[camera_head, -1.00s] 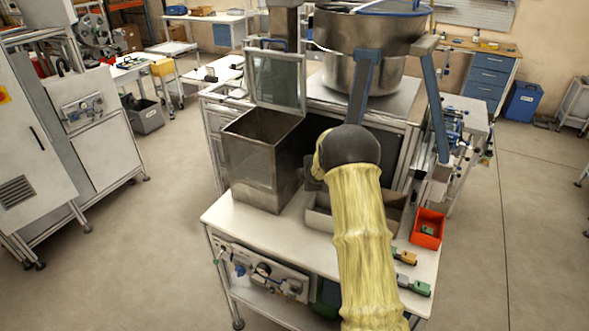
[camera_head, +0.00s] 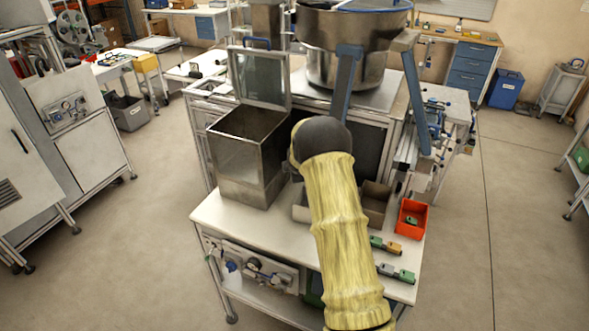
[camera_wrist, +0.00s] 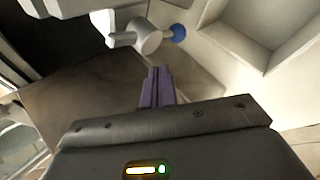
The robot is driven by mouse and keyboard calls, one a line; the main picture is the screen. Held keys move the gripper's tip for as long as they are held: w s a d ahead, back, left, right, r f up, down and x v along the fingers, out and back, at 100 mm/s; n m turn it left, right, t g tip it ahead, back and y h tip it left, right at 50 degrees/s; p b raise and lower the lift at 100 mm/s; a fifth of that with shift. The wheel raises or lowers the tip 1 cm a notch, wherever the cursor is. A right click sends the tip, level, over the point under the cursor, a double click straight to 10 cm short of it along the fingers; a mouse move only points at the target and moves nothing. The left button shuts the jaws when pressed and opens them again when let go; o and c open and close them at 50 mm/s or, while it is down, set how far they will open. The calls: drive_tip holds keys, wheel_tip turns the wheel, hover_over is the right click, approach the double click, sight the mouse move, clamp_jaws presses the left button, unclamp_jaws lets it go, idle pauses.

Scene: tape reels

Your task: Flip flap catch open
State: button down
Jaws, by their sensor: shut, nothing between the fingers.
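In the wrist view, a pale grey catch-like fitting (camera_wrist: 146,37) with a round body and a blue tip (camera_wrist: 178,33) lies just beyond my fingers. I take it for the flap catch, but cannot tell its position. My gripper (camera_wrist: 157,72) has purple fingers, shut and empty, pointing toward the fitting with a small gap seen between them. In the head view, a tall metal bin (camera_head: 246,160) stands on the bench with a framed clear flap (camera_head: 262,75) raised at its back. My yellow-sleeved arm reaches to the bin's right side and hides the gripper and the fitting there.
The white bench (camera_head: 235,220) carries open small bins (camera_head: 375,203) and an orange bin (camera_head: 411,218) right of my arm. Small green and yellow parts lie at its right front. A large steel bowl (camera_head: 345,55) stands behind. Floor is free on both sides.

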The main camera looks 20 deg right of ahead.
drive_tip(key=shift+a, duration=0.1)
drive_tip(key=s+a+r+b, duration=0.4)
drive_tip(key=a+r, duration=0.3)
drive_tip(key=r, duration=0.2)
drive_tip(key=shift+s+a+r, duration=0.15)
drive_tip(key=shift+s, duration=0.55)
drive_tip(key=s+a+f+m+g, duration=0.1)
drive_tip(key=s+m, duration=0.4)
drive_tip(key=s, duration=0.7)
drive_tip(key=s+a+f+m+g+y, duration=0.1)
drive_tip(key=s+m, duration=0.5)
drive_tip(key=s, duration=0.6)
drive_tip(key=s+a+f+m+g, duration=0.1)
drive_tip(key=s+a+m+g, duration=0.2)
drive_tip(key=s, duration=0.9)
drive_tip(key=m, duration=0.2)
drive_tip(key=shift+f+m+g+y, duration=0.3)
drive_tip(key=shift+f+m+g, duration=0.1)
